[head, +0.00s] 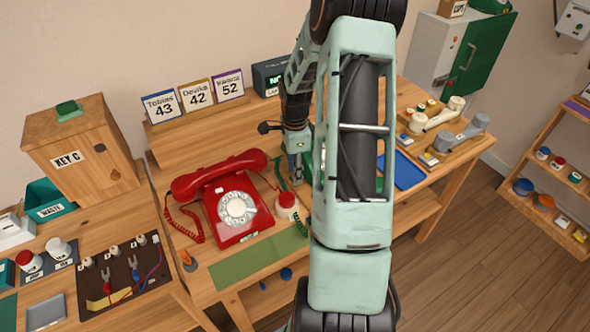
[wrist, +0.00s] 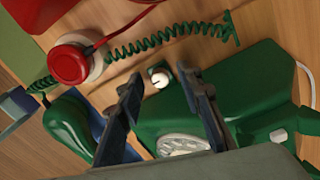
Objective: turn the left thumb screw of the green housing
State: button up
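The green housing (wrist: 235,92) with its pale dial (wrist: 182,145) fills the right and lower middle of the wrist view. A small white thumb screw (wrist: 160,78) shows at its upper left edge, and another pale knob (wrist: 278,135) sits further right. My gripper (wrist: 160,75) is open, with its two dark fingers on either side of the first screw in the picture and gaps on both sides. I cannot tell how far the fingertips are above it. In the head view my gripper (head: 296,174) points down beside the green housing (head: 318,160), which my arm mostly hides.
A green handset (wrist: 70,127) lies left of the fingers, with its coiled cord (wrist: 165,36) above. A red-topped white knob (wrist: 75,62) stands nearby. The red phone (head: 232,203) is left of my gripper, and a blue tray (head: 405,171) is right of my arm.

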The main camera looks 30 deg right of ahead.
jog(key=shift+c, duration=0.5)
grip_shut()
jog(key=shift+n, duration=0.4)
jog(key=n+b, duration=0.1)
jog(key=n, duration=0.3)
jog(key=shift+n, duration=0.4)
jog(key=n, duration=0.5)
jog(key=shift+r+b, duration=0.1)
jog(key=shift+b, duration=0.25)
jog(key=shift+n, duration=0.3)
jog(key=shift+o, duration=0.5)
grip_release()
